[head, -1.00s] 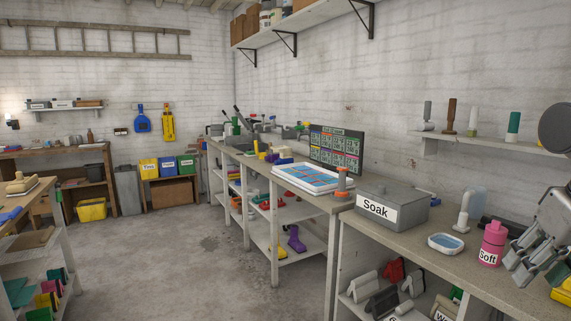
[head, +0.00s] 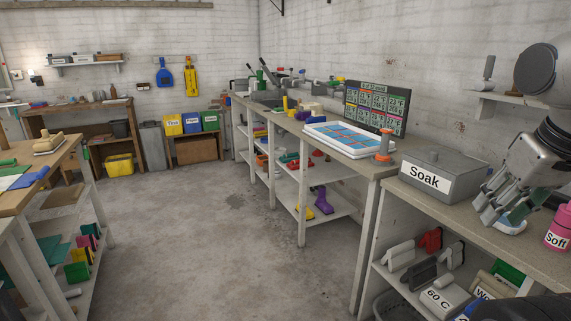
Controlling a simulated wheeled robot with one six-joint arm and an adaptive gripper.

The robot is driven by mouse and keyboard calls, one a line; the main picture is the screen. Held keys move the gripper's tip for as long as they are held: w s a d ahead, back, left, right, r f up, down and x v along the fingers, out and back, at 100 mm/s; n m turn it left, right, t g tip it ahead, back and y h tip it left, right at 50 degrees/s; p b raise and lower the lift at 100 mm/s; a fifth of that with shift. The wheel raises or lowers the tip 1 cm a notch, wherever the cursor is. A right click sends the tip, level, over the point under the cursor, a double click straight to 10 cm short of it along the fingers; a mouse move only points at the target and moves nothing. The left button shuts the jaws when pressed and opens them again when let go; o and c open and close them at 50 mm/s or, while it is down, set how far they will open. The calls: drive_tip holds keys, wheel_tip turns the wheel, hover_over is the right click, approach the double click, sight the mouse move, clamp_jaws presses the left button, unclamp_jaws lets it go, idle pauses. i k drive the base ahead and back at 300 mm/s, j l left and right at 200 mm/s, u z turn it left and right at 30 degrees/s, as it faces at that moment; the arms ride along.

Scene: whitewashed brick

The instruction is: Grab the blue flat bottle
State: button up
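I cannot make out a blue flat bottle for certain in the head view. My gripper (head: 503,212) is at the right, pointing down over the front of the right-hand bench (head: 463,213). A dark green piece (head: 525,205) shows beside its fingers, and I cannot tell whether it is held. The fingers partly cover a small white and blue dish (head: 511,227). A pink bottle labelled "Soft" (head: 557,232) stands to the right of the gripper. A grey box labelled "Soak" (head: 440,177) is to its left.
A blue item (head: 32,177) lies on the left table (head: 30,195). Blue and white trays (head: 350,138) and an orange-topped object (head: 384,146) stand on the middle bench. The shelf below the right bench holds several items. The concrete floor (head: 200,235) between the tables is clear.

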sight(312, 120)
drive_tip(key=i+j+u, duration=0.35)
drive_tip(key=i, duration=0.55)
drive_tip(key=i+u, duration=0.35)
drive_tip(key=i, duration=0.55)
drive_tip(key=i+z, duration=0.15)
drive_tip(key=i, duration=0.45)
drive_tip(key=i+j+z, duration=0.15)
drive_tip(key=i, duration=0.45)
drive_tip(key=i+j+z, duration=0.1)
drive_tip(key=i, duration=0.45)
drive_tip(key=i+j+z, duration=0.3)
drive_tip(key=i+z, duration=0.15)
drive_tip(key=i+j+z, duration=0.4)
